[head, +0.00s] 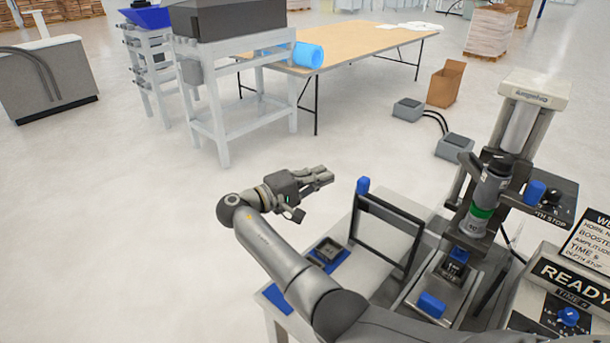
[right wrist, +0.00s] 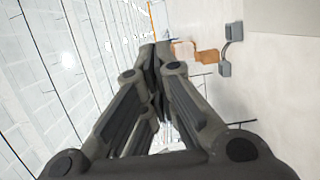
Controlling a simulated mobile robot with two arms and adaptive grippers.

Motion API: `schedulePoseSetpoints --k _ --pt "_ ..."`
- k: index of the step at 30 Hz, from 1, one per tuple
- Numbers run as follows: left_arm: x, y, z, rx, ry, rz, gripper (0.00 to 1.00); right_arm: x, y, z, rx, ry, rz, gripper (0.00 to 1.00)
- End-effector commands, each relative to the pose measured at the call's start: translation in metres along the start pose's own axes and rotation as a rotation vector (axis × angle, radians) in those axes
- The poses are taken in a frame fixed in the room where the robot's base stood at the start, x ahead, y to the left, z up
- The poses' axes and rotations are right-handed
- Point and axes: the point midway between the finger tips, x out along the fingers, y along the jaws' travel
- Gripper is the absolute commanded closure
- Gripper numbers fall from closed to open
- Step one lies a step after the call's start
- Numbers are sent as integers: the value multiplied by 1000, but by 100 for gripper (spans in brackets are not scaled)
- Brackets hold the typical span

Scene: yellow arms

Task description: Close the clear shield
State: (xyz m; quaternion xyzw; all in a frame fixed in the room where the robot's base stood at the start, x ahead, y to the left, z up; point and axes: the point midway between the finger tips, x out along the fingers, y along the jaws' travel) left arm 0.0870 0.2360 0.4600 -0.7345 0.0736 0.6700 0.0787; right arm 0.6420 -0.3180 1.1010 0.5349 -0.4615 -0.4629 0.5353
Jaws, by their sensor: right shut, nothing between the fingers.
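The clear shield (head: 389,215) shows in the head view as a dark frame around a see-through pane. It stands raised and tilted on the left of the welding press (head: 490,200), with a blue knob (head: 363,185) at its upper left corner. My right gripper (head: 322,177) is in the air to the left of the shield, apart from it, with its fingers pointing right. It is shut and empty. In the right wrist view its fingertips (right wrist: 156,58) meet, with nothing between them. My left gripper is in neither view.
The white bench (head: 349,285) holds a dark fixture on a blue base (head: 328,252). A control box marked READY (head: 566,285) stands at the right. Behind are a cardboard box (head: 445,85), grey boxes and a wooden table (head: 360,42). Open floor lies to the left.

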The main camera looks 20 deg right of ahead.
Motion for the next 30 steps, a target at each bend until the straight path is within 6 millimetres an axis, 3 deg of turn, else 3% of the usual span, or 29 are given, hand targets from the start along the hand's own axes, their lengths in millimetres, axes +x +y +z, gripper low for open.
schedulePoseSetpoints --k 4,15,30 --pt "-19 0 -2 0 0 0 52 34 5 1 -2 -2 2 100" --pt "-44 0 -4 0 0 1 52 38 2 35 0 1 1 100" --pt "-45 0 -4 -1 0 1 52 39 0 39 0 1 1 100"
